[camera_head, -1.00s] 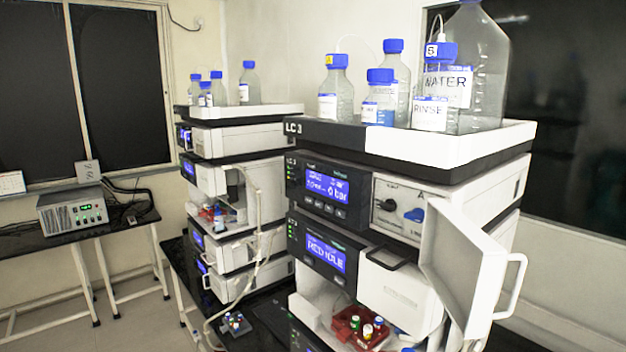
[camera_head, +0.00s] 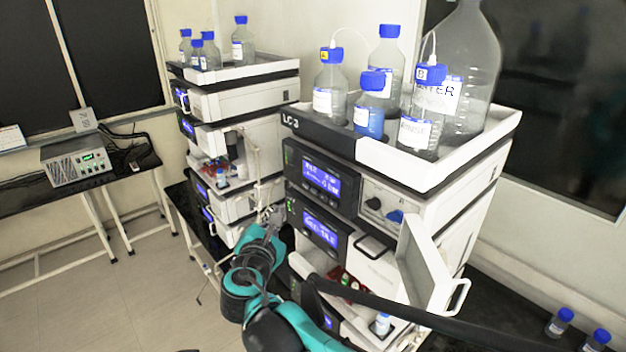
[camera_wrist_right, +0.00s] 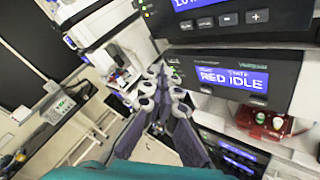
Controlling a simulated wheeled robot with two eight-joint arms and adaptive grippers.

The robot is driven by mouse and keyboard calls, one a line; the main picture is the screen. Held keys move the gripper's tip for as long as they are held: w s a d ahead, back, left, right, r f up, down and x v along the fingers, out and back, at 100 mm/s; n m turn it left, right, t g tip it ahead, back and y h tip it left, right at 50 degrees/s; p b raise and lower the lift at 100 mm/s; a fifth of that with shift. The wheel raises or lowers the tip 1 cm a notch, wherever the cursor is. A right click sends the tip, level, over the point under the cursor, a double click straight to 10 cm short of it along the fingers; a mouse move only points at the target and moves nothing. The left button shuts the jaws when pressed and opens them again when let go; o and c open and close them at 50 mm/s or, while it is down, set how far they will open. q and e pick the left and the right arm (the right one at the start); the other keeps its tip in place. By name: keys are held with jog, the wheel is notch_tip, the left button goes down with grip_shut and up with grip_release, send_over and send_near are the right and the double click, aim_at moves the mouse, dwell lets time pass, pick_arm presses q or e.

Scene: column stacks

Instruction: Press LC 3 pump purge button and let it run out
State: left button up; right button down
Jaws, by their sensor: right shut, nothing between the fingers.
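The LC 3 stack (camera_head: 385,155) stands at the right of the head view, a labelled tray on top. Its upper module, the pump (camera_head: 320,178), has a lit blue display, a row of small buttons under it and a black and a blue knob to the right. Part of the pump's display and button row (camera_wrist_right: 230,18) shows at the top of the wrist view. My right gripper (camera_head: 272,212) is shut and empty, left of the stack's second module. In the wrist view its fingertips (camera_wrist_right: 160,72) are left of the "RED IDLE" display, below the pump's buttons. My left gripper is out of view.
Several bottles (camera_head: 370,105) stand in the tray on top. An open white door (camera_head: 428,265) sticks out at the stack's right. A red vial rack (camera_wrist_right: 258,120) sits below the second module. Another stack (camera_head: 235,105) stands behind at the left. Small bottles (camera_head: 560,322) stand at lower right.

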aim_at(314, 192)
jog(key=shift+a+r, duration=0.15)
jog(key=shift+a, duration=0.05)
jog(key=w+d, duration=0.5)
jog(key=d, duration=0.2)
jog(key=shift+w, duration=0.15)
dwell(0.4)
jog(key=shift+d, duration=0.25)
dwell(1.1)
jog(key=shift+w+d, duration=0.2)
jog(key=shift+w, duration=0.05)
